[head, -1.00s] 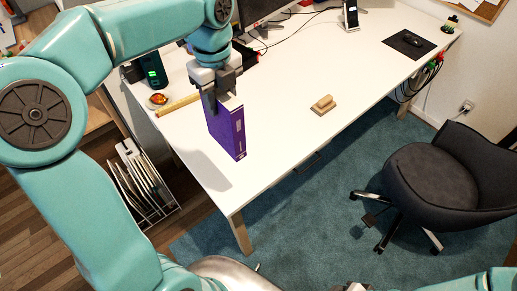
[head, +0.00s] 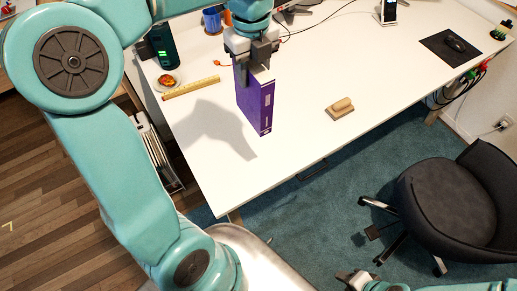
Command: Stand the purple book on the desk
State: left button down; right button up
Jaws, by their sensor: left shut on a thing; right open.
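The purple book (head: 262,106) is upright over the left part of the white desk (head: 300,150), spine facing toward me and to the right. My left gripper (head: 252,62) is shut on its top edge from above. The jaws hide part of the top. I cannot tell whether the book's bottom edge touches the desk or hangs just above it. My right gripper (head: 357,279) is open and empty at the bottom of the view, low in front of the desk and far from the book.
A wooden block (head: 340,108) lies right of the book. A dark chair (head: 448,205) stands at right. The desk around the book is clear.

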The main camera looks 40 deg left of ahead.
aim_at(252, 117)
pick_arm(q)
jog(key=shift+s+f, duration=0.15)
jog(key=shift+f, duration=0.2)
notch_tip(252, 117, down, 14)
jog(key=shift+s+a+f+b, duration=0.1)
jog(key=shift+f+b, duration=0.05)
jog(key=shift+b, duration=0.25)
jog(key=shift+f, duration=0.35)
notch_tip(252, 117, down, 4)
jog(key=shift+f, duration=0.15)
jog(key=c, duration=0.6)
grip_release()
jog(key=shift+f, duration=0.2)
jog(key=shift+c, duration=0.2)
